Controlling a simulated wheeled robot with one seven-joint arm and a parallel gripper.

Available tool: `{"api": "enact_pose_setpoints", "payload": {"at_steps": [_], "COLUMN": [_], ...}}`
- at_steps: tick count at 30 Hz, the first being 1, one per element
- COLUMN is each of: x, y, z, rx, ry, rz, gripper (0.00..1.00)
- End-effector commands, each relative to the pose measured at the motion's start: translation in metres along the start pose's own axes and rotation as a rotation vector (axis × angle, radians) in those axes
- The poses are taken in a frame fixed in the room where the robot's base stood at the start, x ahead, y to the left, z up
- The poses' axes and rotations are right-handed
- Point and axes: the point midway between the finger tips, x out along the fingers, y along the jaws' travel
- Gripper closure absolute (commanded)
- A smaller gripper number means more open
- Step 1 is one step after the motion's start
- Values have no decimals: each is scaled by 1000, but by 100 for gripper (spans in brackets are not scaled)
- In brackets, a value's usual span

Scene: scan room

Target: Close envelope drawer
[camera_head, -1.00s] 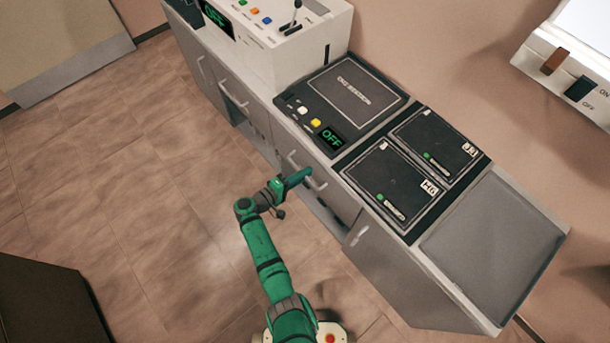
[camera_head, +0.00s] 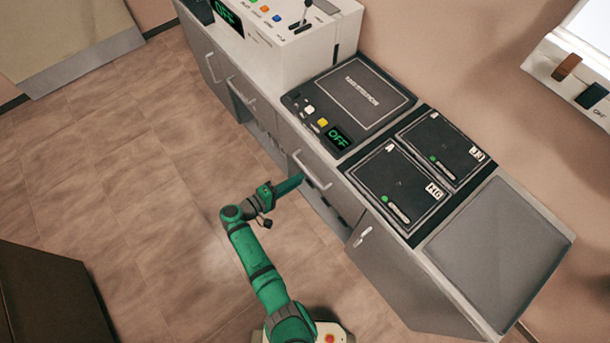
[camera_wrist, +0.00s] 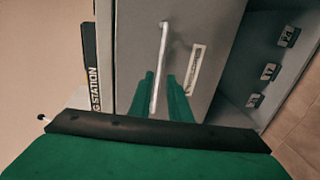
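The envelope drawer is most likely the grey front (camera_head: 309,158) with a bar handle (camera_head: 322,187), under the panel reading OFF; no readable label confirms it. In the wrist view the drawer front (camera_wrist: 215,25) fills the middle, with a pale label strip and the handle (camera_wrist: 161,60). My green gripper (camera_head: 300,179) is just in front of the handle. In the wrist view its fingers (camera_wrist: 161,90) are apart, one on each side of the handle line, and seem not to grip it.
Below the drawer is an open compartment with numbered slots (camera_wrist: 270,72). A cabinet door (camera_head: 385,265) is to the right, other fronts (camera_head: 228,80) to the left. The counter above holds black panels (camera_head: 395,185) and a grey tray (camera_head: 500,250). The floor (camera_head: 130,190) at left is clear.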

Motion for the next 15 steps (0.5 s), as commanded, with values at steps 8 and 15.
{"api": "enact_pose_setpoints", "payload": {"at_steps": [8, 15], "x": [-35, -40], "y": [0, 0], "z": [0, 0], "rx": [0, -1], "ry": [2, 1], "rz": [0, -1], "gripper": [83, 83]}}
